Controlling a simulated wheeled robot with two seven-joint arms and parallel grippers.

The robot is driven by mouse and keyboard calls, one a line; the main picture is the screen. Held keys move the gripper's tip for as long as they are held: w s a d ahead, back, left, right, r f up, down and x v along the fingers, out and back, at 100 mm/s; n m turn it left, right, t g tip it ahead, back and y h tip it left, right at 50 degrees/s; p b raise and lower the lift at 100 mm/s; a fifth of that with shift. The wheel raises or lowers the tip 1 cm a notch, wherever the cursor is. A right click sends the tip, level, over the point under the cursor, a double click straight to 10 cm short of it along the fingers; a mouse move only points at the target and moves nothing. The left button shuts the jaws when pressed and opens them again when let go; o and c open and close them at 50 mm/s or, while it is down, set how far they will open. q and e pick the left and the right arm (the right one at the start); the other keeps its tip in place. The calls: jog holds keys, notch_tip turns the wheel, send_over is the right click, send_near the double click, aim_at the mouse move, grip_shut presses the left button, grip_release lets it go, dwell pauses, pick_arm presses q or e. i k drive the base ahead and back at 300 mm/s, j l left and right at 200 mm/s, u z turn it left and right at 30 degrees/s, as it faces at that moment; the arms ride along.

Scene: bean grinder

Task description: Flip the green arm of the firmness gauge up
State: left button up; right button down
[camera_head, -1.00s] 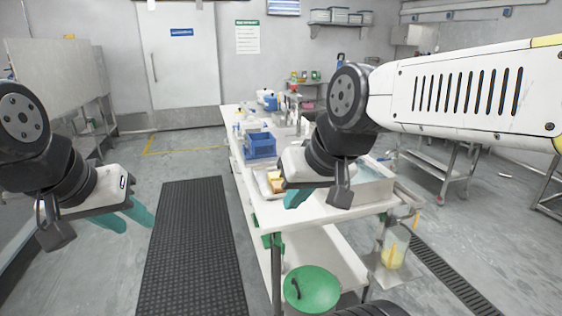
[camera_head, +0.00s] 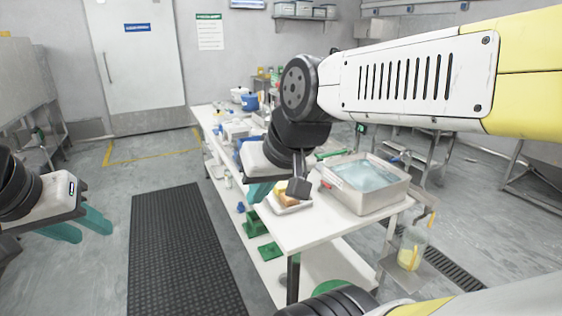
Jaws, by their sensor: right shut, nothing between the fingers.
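I cannot clearly make out a firmness gauge. A thin green bar (camera_head: 333,153) shows at the back edge of the metal basin, just right of my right wrist; I cannot tell whether it is the gauge's arm. My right gripper (camera_head: 258,191) is over the near part of the white table (camera_head: 300,234), its teal fingers together and partly hidden by its own body. My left gripper (camera_head: 82,228) is at the far left over the floor, away from the table, its teal fingers apart and empty.
A metal basin (camera_head: 385,197) of bluish liquid stands on the table's right side. A small tray (camera_head: 291,208) with yellow-brown pieces is beside my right gripper. Bottles and containers crowd the table's far end. A clear jug (camera_head: 410,250) stands lower right. The dark floor mat (camera_head: 180,245) is clear.

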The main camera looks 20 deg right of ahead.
aim_at(321, 157)
jog(key=i, duration=0.9)
